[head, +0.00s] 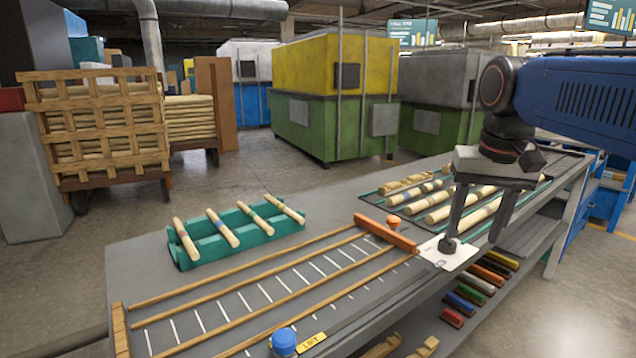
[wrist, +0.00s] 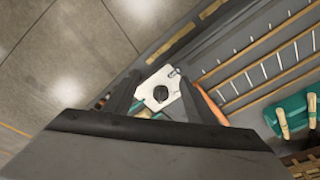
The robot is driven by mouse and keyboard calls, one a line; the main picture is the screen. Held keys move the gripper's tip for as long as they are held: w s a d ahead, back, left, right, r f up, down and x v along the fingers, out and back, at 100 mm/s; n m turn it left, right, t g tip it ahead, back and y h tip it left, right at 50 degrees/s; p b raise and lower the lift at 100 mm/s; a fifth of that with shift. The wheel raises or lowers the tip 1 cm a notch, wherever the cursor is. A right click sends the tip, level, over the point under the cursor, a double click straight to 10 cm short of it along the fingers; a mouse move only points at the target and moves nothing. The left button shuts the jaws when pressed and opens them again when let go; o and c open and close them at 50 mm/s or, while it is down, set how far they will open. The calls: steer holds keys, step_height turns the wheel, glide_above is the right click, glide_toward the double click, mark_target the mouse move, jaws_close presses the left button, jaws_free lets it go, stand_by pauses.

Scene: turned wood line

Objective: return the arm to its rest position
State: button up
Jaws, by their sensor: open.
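My gripper (head: 472,238) is open, at the end of my blue arm, over the right part of the grey workbench (head: 230,332). Nothing is held. Whether a fingertip touches the card or knob I cannot tell.
A wooden-railed rack (head: 270,285) with an orange end stop (head: 387,232) lies left of the card. A teal tray (head: 235,243) holds several turned sticks. More turned pieces (head: 460,207) lie behind my gripper. A blue knob (head: 284,341) sits at the front.

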steer(key=s+f+n+t, duration=0.1)
steer(key=s+f, duration=0.6)
steer(key=f, duration=0.3)
steer(key=s+f+n+t, duration=0.1)
steer(key=s+f, duration=0.6)
steer(key=f, duration=0.3)
steer(key=shift+a+f+n+t, duration=0.15)
steer(key=shift+f+n+t, duration=0.05)
steer(key=shift+n+t, duration=0.2)
